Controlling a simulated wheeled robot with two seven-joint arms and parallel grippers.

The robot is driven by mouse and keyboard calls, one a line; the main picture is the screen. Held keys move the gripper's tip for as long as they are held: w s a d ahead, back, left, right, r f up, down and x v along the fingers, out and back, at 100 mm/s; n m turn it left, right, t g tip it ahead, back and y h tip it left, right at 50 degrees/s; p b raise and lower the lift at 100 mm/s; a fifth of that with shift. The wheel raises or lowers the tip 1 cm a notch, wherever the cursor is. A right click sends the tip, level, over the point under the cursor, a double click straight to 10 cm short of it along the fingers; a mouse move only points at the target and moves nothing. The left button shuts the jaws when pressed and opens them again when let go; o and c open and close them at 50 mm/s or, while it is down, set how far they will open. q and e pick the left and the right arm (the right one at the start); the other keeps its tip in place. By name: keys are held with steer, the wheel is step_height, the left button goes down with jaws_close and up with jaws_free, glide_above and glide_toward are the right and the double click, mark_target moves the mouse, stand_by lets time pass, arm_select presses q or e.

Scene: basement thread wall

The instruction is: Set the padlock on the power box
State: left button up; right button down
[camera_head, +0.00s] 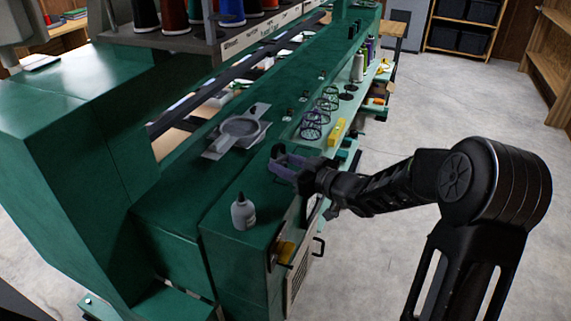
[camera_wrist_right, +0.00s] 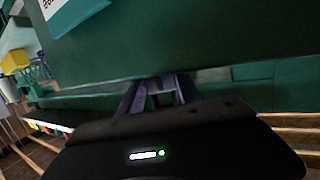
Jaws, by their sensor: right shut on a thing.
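My right gripper (camera_head: 284,163) is above the front corner of the green machine, its fingers pointing left. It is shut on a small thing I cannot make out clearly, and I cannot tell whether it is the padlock. In the right wrist view the fingers (camera_wrist_right: 158,92) have a small pale piece between them, with a green surface just beyond. A box front with a pale grille (camera_head: 298,272) and a yellow part (camera_head: 286,252) is on the machine's end, below the gripper. I cannot tell whether it is the power box. My left gripper is out of view.
A grey bottle (camera_head: 243,212) stands on the machine top, left of and nearer than my right gripper. A grey round hoop frame (camera_head: 239,127) lies behind it. The concrete floor at right is open.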

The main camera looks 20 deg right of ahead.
steer(key=shift+f, duration=0.15)
steer(key=c, duration=0.8)
jaws_free()
steer(key=shift+r, duration=0.25)
steer(key=b+v, duration=0.1)
steer(key=v, duration=1.1)
